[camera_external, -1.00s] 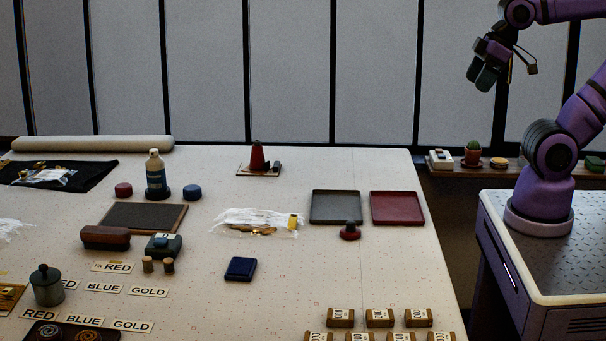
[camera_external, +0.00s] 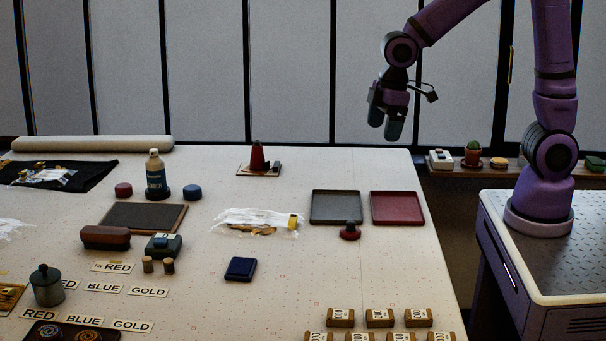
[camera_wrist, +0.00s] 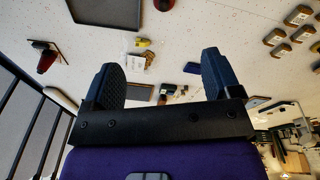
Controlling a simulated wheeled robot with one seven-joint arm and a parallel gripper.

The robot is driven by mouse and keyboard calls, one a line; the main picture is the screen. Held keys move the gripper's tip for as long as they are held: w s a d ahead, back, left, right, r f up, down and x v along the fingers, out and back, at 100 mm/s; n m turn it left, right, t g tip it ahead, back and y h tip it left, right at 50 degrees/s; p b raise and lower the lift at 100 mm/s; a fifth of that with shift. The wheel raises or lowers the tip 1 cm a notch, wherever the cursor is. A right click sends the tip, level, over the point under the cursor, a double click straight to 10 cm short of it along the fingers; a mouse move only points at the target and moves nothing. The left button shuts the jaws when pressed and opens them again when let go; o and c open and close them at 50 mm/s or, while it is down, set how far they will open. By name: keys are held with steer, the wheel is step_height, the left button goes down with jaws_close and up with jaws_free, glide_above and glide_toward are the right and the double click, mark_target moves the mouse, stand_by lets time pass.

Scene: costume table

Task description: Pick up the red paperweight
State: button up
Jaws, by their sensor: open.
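A small round dark red piece with a black knob (camera_external: 349,231), which looks like the red paperweight, stands on the table just in front of the grey tray. It also shows at the top edge of the wrist view (camera_wrist: 163,5), partly cut off. My gripper (camera_external: 385,122) is open and empty, high above the back right of the table and well apart from this piece. In the wrist view its two fingers (camera_wrist: 162,72) stand wide apart with only distant table between them.
A grey tray (camera_external: 313,219) and a dark red tray (camera_external: 397,221) lie behind the piece. A clear bag (camera_external: 250,217) and a blue pad (camera_external: 240,268) are to its left. A red cone (camera_external: 257,157) stands farther back. Several brown packets (camera_external: 380,318) line the front.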

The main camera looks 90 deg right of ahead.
steer(key=n+g, duration=0.2)
glide_above(351, 222)
step_height(351, 222, down, 14)
steer(key=f, duration=0.6)
steer(key=shift+w+d, duration=0.15)
steer(key=shift+w, duration=0.2)
steer(key=f, duration=0.4)
steer(key=shift+s, duration=0.4)
steer(key=shift+f, duration=0.55)
steer(key=c, duration=1.2)
steer(key=shift+o, duration=0.2)
